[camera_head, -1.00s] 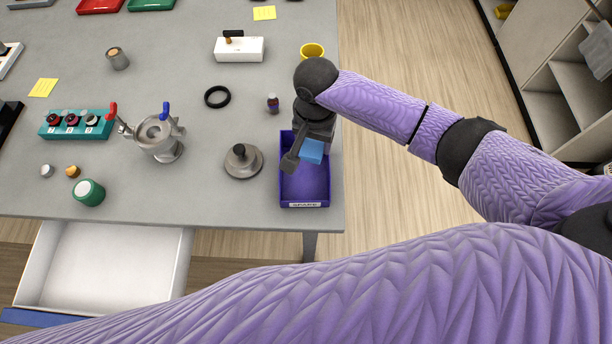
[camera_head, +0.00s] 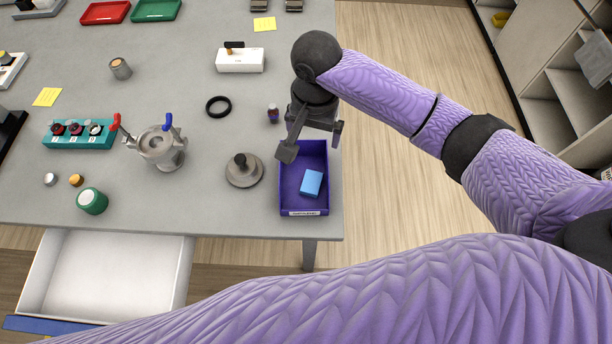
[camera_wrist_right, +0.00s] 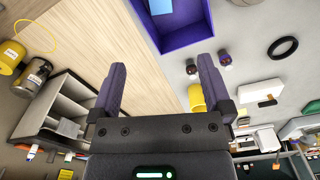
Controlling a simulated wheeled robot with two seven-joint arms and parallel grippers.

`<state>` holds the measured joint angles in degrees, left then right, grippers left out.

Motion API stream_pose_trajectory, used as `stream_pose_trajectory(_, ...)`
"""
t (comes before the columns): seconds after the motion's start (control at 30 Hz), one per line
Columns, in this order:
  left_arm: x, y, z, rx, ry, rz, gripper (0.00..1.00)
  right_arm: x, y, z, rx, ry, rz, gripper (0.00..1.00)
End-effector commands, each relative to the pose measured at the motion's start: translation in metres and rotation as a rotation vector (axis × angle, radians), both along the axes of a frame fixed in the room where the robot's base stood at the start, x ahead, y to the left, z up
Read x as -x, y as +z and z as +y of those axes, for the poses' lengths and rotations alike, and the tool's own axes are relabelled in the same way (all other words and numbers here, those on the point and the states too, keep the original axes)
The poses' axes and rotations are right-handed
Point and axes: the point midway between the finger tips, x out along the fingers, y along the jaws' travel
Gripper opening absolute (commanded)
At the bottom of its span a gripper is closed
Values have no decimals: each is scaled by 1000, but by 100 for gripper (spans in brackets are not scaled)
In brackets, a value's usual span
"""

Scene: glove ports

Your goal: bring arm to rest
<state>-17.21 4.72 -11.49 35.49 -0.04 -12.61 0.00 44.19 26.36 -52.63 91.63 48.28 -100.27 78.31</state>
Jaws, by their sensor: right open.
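My right gripper (camera_head: 313,142) is open and empty above the far end of the purple tray (camera_head: 304,149) in the head view. In the right wrist view its two fingers (camera_wrist_right: 160,90) stand wide apart with nothing between them. A light blue block (camera_head: 312,183) lies inside the tray, apart from the fingers. Part of the tray (camera_wrist_right: 185,36) and the block (camera_wrist_right: 161,6) show at the top of the right wrist view. My left gripper is not in view.
A grey lidded disc (camera_head: 243,170) sits left of the tray, with a black ring (camera_head: 218,106) and a small dark bottle (camera_head: 273,112) behind. A metal pot (camera_head: 160,147) and a teal rack (camera_head: 78,134) stand further left. A white drawer (camera_head: 110,270) is open at the front.

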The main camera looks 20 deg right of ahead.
Motion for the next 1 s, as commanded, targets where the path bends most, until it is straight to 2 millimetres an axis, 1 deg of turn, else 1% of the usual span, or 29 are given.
stream_pose_trajectory(0.03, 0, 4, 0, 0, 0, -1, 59, 0, 12, 0, 0, 1, -2, 100)
stream_pose_trajectory(0.1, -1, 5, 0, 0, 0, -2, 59, 0, 22, 0, 0, 0, -1, 100)
stream_pose_trajectory(0.2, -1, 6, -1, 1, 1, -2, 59, 0, 29, 0, 0, -1, 0, 100)
stream_pose_trajectory(0.6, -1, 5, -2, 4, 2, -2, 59, 1, 29, 0, 0, 2, 1, 100)
stream_pose_trajectory(0.67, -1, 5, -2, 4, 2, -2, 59, 5, 24, 4, -14, 31, -1, 100)
stream_pose_trajectory(0.77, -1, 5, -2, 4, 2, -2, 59, 27, 5, 24, -90, 184, -27, 100)
stream_pose_trajectory(0.8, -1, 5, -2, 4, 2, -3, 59, 40, -3, 34, -130, 265, -54, 100)
stream_pose_trajectory(0.87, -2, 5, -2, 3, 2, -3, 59, 59, -13, 43, -183, 372, -109, 100)
stream_pose_trajectory(0.93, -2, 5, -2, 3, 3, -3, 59, 76, -19, 46, -211, 457, -174, 100)
stream_pose_trajectory(1.0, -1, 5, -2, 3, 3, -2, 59, 91, -24, 42, -212, 516, -227, 100)
